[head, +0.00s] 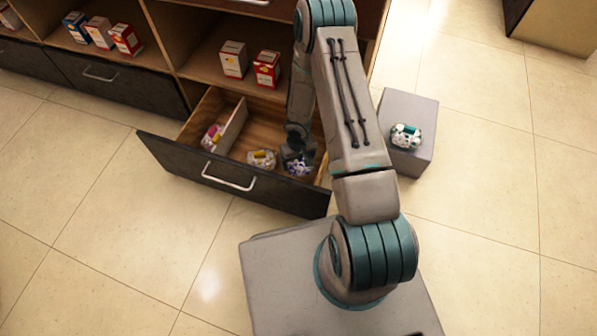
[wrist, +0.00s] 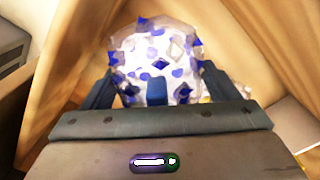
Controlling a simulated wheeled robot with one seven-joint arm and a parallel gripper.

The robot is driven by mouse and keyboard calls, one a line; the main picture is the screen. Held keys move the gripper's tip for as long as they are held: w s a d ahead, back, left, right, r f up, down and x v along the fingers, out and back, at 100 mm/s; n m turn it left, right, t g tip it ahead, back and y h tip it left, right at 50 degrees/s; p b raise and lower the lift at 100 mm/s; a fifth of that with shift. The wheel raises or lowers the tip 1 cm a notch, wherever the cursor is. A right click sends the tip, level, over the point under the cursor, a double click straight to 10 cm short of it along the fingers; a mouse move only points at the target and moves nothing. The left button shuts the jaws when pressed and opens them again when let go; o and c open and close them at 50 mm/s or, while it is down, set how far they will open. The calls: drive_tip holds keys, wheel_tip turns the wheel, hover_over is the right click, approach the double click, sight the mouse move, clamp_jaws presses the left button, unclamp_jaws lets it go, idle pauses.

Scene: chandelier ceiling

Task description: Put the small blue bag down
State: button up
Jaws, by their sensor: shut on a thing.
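The small blue bag (wrist: 155,58) is white with blue patches and fills the middle of the wrist view. My gripper (wrist: 157,88) is shut on it, with one finger on each side. In the head view the bag (head: 299,168) shows at the right end of the open drawer (head: 184,178), and my gripper (head: 298,152) reaches down to it from above. I cannot tell whether the bag touches the drawer floor.
A yellowish bag (head: 261,158) lies left of the blue bag, and a pinkish one (head: 212,136) lies beyond a divider (head: 232,126). A green and white bag (head: 405,136) sits on a grey box (head: 424,108) at right. Shelves with small boxes (head: 266,70) stand behind.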

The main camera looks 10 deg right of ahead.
wheel_tip(320, 180, down, 8)
drive_tip(key=b, duration=0.3)
drive_tip(key=shift+r, duration=0.1)
drive_tip(key=o, duration=0.9)
